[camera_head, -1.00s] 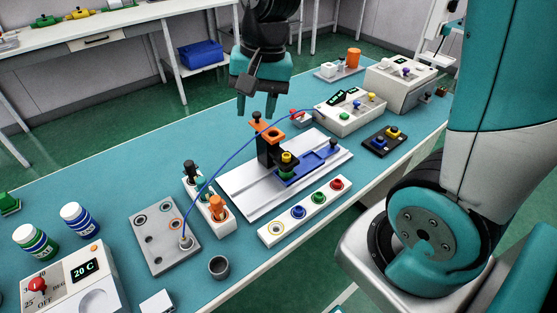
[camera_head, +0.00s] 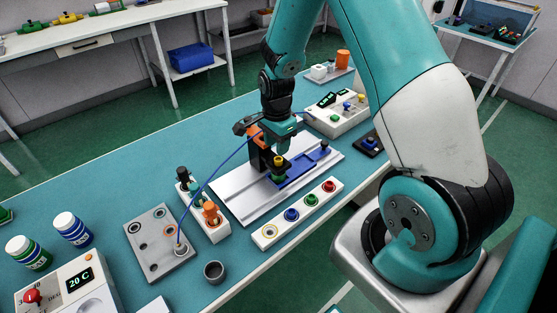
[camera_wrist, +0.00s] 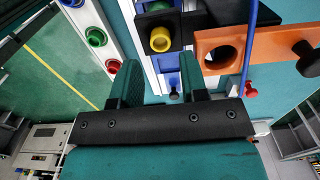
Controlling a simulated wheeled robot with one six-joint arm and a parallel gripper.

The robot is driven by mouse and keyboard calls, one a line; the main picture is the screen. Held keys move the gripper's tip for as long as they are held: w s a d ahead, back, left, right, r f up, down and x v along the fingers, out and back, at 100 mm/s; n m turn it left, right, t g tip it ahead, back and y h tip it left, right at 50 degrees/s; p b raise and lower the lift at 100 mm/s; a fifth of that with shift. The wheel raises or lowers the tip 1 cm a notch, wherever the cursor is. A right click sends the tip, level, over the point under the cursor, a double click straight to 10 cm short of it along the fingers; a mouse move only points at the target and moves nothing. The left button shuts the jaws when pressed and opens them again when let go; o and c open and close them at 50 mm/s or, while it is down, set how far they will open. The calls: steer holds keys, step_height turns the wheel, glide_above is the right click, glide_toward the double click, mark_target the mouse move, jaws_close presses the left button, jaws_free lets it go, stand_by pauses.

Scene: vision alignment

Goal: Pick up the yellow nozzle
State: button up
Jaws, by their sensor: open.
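The yellow nozzle (camera_head: 278,161) sits upright on a green base on the blue slide of the white rail plate (camera_head: 228,203). In the wrist view the yellow nozzle (camera_wrist: 160,40) shows as a round ring beyond the fingertips, apart from them. My gripper (camera_head: 284,150) is open above the rail, close to the nozzle and the black-and-orange bracket. In the wrist view the fingers of my gripper (camera_wrist: 160,78) stand apart with nothing seen between them. The exact gap to the nozzle cannot be told.
The orange bracket plate (camera_wrist: 220,50) with a hole stands close beside the fingers. A blue cable (camera_head: 217,167) runs past it. A white strip (camera_head: 322,209) holds blue, green and red nozzles and a yellow-ringed slot. The table's left back is clear.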

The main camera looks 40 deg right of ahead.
mark_target(279, 161)
steer(key=shift+d+f+p, duration=0.15)
steer(key=shift+f+p, duration=0.35)
steer(key=shift+f, duration=0.9)
steer(key=shift+d+f+p, duration=0.15)
steer(key=shift+f+p, duration=0.35)
steer(key=shift+f, duration=0.9)
steer(key=c, duration=0.7)
